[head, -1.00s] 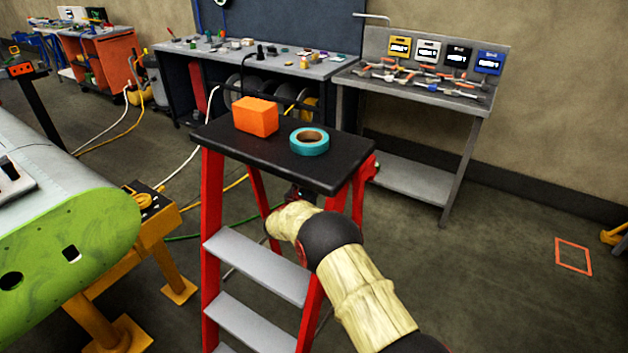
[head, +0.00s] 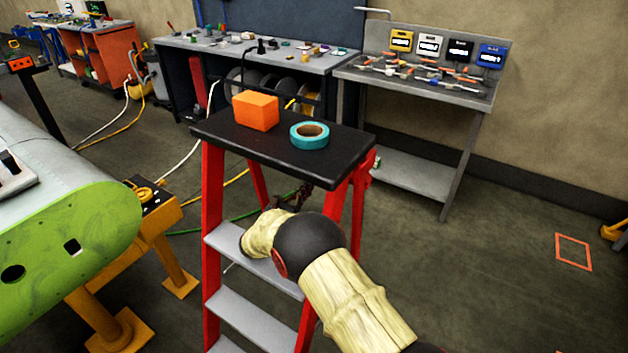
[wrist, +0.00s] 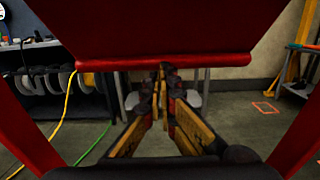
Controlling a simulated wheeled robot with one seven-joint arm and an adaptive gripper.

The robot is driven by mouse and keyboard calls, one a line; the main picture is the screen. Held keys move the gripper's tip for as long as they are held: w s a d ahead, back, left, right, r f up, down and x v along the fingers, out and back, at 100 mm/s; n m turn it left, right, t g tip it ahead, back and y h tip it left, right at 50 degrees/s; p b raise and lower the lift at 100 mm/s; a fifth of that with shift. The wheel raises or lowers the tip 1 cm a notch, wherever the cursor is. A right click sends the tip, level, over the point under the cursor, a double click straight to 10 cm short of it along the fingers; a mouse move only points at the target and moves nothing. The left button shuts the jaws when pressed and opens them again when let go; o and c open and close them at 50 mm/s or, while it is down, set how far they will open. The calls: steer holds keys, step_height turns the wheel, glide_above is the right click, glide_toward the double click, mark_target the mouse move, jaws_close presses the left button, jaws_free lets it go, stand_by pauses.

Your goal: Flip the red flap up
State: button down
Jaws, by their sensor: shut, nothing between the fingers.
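A wide red panel (wrist: 160,28), which looks like the red flap, fills the top of the wrist view and ends in a rounded lower edge. My gripper (wrist: 162,72) is shut and empty. Its fingers point forward, with their tips at about the height of that edge in the picture; I cannot tell whether they touch it. In the head view the flap cannot be made out clearly, and my forearm reaches in between the red legs of the stepladder (head: 213,235). The fingers are small and dark there, under the black top (head: 235,140).
An orange block (head: 255,111) and a teal tape roll (head: 309,136) sit on the ladder top. A green-ended wing (head: 90,235) on a yellow stand is at the left. Benches (head: 345,66) stand behind. The floor to the right is mostly clear.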

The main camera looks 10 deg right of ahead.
steer(key=shift+s+a+f, duration=0.1)
steer(key=shift+s+a, duration=0.25)
steer(key=shift+s, duration=0.15)
steer(key=s+p, duration=0.1)
steer(key=p, duration=0.1)
steer(key=s+g+p, duration=0.1)
steer(key=p, duration=0.1)
steer(key=s+a+y+p, duration=0.1)
steer(key=p, duration=0.1)
steer(key=shift+s+f+p, duration=0.15)
steer(key=shift+f+p, duration=0.25)
steer(key=shift+d, duration=0.1)
steer(key=b+x, duration=0.3)
steer(key=x, duration=0.7)
